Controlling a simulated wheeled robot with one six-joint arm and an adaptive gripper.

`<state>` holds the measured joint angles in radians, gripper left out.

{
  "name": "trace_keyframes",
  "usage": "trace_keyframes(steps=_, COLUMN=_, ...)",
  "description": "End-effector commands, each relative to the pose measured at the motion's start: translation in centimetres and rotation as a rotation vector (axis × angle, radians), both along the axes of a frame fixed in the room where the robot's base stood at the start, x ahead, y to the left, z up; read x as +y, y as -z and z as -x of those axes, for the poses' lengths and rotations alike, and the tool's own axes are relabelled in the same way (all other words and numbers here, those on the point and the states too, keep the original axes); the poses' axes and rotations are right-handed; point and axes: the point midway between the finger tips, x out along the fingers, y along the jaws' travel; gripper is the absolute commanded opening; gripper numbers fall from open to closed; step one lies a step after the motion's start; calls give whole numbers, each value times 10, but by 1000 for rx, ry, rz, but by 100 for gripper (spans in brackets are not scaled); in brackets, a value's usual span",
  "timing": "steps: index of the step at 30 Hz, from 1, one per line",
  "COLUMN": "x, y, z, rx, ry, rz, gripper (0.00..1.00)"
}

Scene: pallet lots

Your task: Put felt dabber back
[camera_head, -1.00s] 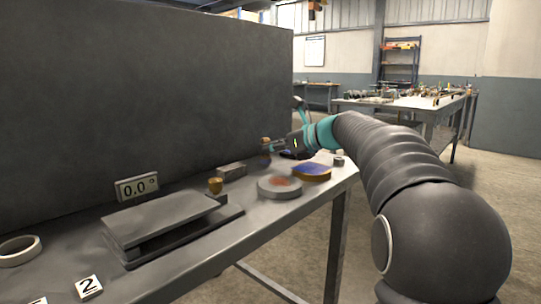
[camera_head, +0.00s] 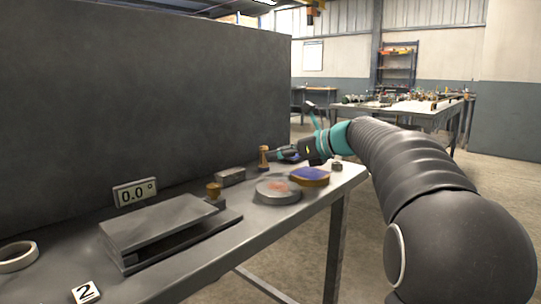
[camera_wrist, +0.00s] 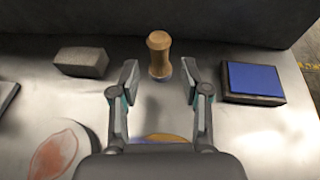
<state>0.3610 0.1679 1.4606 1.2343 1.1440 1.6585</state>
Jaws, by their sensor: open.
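The felt dabber, a turned wooden handle with a rounded top, stands upright near the back of the bench, in the head view (camera_head: 263,158) and at the top middle of the wrist view (camera_wrist: 159,55). My gripper (camera_wrist: 160,82) is open and empty. In the wrist view its fingertips lie either side of the dabber's lower end, with clear gaps on both sides. In the head view my gripper (camera_head: 275,154) is just right of the dabber. The dabber's base is partly visible; I cannot tell whether it sits in a holder.
A grey block (camera_wrist: 82,61) lies left and a blue pad in a dark case (camera_wrist: 253,80) right of the dabber. A scale (camera_head: 165,225) and brown knob-like piece (camera_head: 213,190) are left.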

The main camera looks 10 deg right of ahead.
Motion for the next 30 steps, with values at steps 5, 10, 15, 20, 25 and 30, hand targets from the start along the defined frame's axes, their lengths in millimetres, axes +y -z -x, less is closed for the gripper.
trace_keyframes(steps=5, x=-26, y=-14, z=25, rx=-2, ry=4, rz=0, gripper=46)
trace_keyframes(steps=10, x=-44, y=-22, z=43, rx=1, ry=3, rz=-1, gripper=46)
trace_keyframes(steps=15, x=-53, y=-26, z=54, rx=0, ry=1, rz=0, gripper=46)
trace_keyframes(steps=20, x=-55, y=-27, z=56, rx=1, ry=-1, rz=-1, gripper=46)
trace_keyframes(steps=25, x=-55, y=-27, z=56, rx=1, ry=-1, rz=-1, gripper=46)
trace_keyframes(steps=30, x=-55, y=-27, z=56, rx=1, ry=-1, rz=-1, gripper=46)
